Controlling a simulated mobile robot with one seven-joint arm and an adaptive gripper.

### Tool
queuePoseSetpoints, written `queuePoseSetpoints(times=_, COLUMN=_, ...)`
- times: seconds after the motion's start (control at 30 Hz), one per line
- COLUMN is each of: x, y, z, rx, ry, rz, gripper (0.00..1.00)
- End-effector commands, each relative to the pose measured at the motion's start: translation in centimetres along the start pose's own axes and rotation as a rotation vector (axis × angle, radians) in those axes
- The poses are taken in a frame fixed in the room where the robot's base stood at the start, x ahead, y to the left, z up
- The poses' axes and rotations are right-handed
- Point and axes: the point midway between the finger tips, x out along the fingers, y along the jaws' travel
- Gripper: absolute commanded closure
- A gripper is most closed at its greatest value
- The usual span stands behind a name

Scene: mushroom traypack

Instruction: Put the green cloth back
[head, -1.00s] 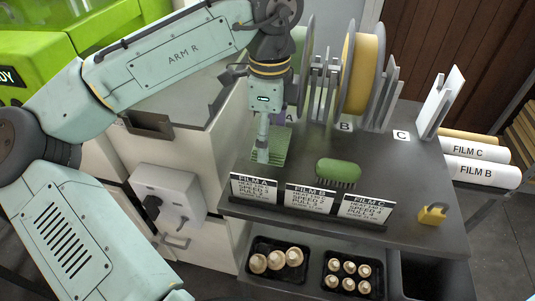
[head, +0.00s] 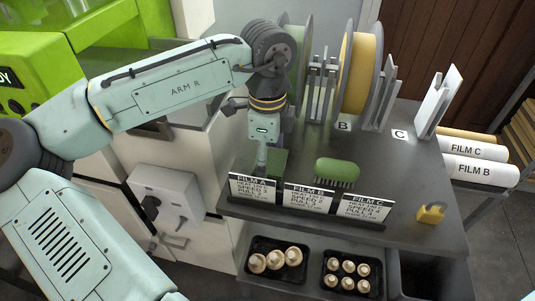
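My gripper (head: 262,160) is low over the left part of the dark table, behind the film A sign. Its fingers are narrow and close together, seen nearly edge-on. The green cloth (head: 278,162) is at the fingertips, on their right side, and looks dark and bunched. It appears to be held, but the contact is hidden. The sign covers the cloth's lower edge, so I cannot tell whether it touches the table.
A green brush (head: 338,171) lies close to the right. Film signs (head: 309,198) line the front edge. A yellow padlock (head: 431,213) is at the front right. Film reels (head: 362,75) stand behind. Mushroom trays (head: 352,277) are on the shelf below. The table's right middle is clear.

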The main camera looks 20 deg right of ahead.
Motion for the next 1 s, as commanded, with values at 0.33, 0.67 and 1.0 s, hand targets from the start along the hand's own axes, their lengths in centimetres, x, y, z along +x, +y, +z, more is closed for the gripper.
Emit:
queuePoseSetpoints(times=0.33, x=0.0, y=0.0, z=0.0, rx=0.000, ry=0.000, rz=0.000, gripper=0.07)
queuePoseSetpoints(times=0.67, x=-1.0, y=-0.1, z=0.0, rx=0.000, ry=0.001, rz=-0.002, gripper=0.07)
queuePoseSetpoints(times=1.0, x=-8.1, y=-0.1, z=-0.1, rx=0.002, ry=0.003, rz=-0.003, gripper=0.07)
